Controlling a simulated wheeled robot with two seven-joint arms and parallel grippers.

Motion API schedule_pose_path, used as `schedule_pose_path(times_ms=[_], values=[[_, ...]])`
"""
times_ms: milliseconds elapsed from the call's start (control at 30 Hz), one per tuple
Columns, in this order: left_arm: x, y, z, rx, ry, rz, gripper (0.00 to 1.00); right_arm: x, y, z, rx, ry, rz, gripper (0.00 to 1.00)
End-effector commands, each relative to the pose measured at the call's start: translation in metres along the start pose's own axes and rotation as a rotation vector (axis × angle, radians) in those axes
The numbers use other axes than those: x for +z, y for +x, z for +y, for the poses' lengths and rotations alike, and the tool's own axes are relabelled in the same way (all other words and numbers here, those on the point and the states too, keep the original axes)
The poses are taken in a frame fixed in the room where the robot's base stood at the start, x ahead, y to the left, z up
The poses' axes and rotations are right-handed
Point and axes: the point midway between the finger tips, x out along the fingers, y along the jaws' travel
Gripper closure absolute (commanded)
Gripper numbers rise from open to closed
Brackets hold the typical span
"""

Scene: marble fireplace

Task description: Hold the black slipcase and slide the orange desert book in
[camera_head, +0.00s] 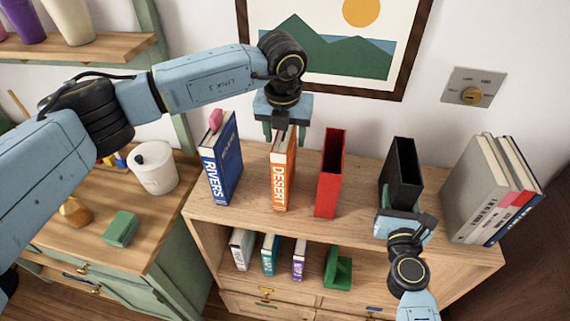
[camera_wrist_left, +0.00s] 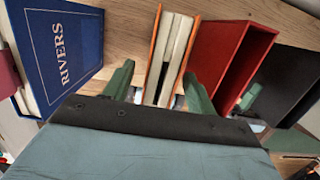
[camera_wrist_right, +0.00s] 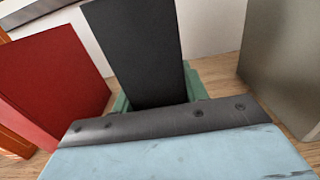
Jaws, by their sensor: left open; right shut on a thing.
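The orange desert book (camera_head: 282,178) stands upright on the shelf top, between the blue Rivers book and a red slipcase. My left gripper (camera_head: 281,132) is open above it, pointing down. In the left wrist view the orange book (camera_wrist_left: 169,58) lies between the two green fingers (camera_wrist_left: 158,88), which look apart from it. The black slipcase (camera_head: 403,172) stands upright right of the red one, with its opening upward. My right gripper (camera_head: 398,208) is shut on its lower front; the right wrist view shows the black slipcase (camera_wrist_right: 137,50) between the fingers (camera_wrist_right: 158,95).
The blue Rivers book (camera_head: 222,160) is left of the orange book, the red slipcase (camera_head: 331,174) right of it. Grey books (camera_head: 477,190) lean at the right end. Small books and a green bookend (camera_head: 338,267) fill the lower shelf. A picture (camera_head: 330,40) hangs behind.

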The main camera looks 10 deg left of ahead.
Motion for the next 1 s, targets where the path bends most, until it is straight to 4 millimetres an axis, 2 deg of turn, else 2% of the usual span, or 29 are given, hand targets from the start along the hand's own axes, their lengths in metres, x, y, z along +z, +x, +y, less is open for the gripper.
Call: schedule_pose_path(times_ms=[200, 633, 1000], values=[[0.0002, 0.0013, -0.0002, 0.000, 0.000, -0.001, 0.44, 0.0006, 0.0002, 0.0001, 0.000, 0.000, -0.001, 0.83], [0.0003, 0.0007, -0.0002, -0.001, 0.000, -0.001, 1.00, 0.0006, 0.0002, 0.0001, 0.000, 0.000, -0.001, 0.83], [0.0004, 0.0005, -0.0001, -0.001, 0.000, -0.001, 1.00, 0.0006, 0.0002, 0.0001, 0.000, 0.000, -0.001, 0.83]])
